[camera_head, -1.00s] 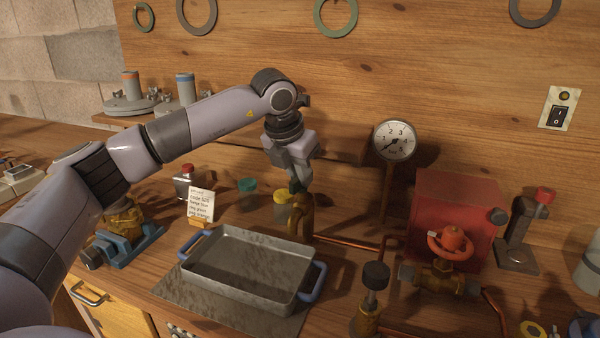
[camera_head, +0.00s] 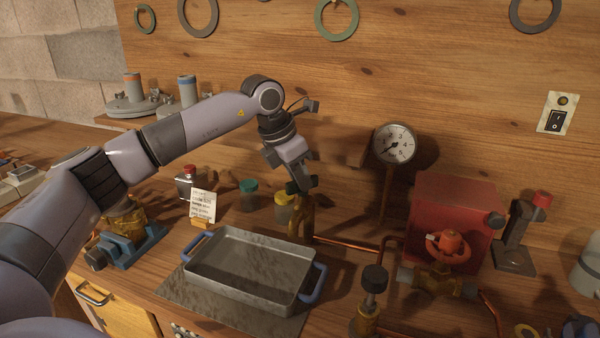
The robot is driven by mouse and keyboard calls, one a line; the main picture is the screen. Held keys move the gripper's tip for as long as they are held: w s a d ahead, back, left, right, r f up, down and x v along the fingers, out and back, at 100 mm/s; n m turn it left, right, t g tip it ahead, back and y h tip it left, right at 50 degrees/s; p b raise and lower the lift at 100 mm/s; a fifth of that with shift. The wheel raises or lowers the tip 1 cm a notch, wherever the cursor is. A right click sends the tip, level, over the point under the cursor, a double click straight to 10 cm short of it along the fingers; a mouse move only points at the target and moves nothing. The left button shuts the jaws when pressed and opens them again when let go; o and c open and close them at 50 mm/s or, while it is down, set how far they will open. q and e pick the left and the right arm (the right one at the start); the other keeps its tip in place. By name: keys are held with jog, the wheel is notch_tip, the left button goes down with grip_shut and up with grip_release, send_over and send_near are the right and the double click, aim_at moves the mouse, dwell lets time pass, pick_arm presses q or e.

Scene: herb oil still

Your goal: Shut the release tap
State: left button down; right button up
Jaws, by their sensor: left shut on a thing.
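The release tap (camera_head: 302,217) is a brass bent pipe standing just behind the right back corner of the metal tray, with a dark green handle on top. My left gripper (camera_head: 300,187) is above it, pointing down and tilted, with its fingers shut on the tap's handle. The fingers hide most of the handle, so its exact angle is hard to tell. A copper pipe (camera_head: 345,244) runs right from the tap. My right gripper is not in view.
The grey tray (camera_head: 215,283) with blue handles sits in front of the tap. A pressure gauge (camera_head: 394,144), a red box (camera_head: 455,210), a red wheel valve (camera_head: 450,250) and a black-knobbed valve (camera_head: 375,278) stand right. A note card (camera_head: 202,205) and jars (camera_head: 249,195) are left.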

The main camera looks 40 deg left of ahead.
pick_arm(q)
jog(key=shift+f, duration=0.1)
jog(key=shift+m+g+h+p, duration=0.3)
jog(key=shift+m+p, duration=0.3)
jog(key=shift+m, duration=0.8)
jog(key=shift+a+m+h+p, duration=0.1)
jog(key=shift+m+h+p, duration=0.3)
jog(key=shift+m+p, duration=0.25)
jog(key=shift+f+m+g, duration=0.1)
jog(key=shift+m+g, duration=0.3)
jog(key=shift+m, duration=0.25)
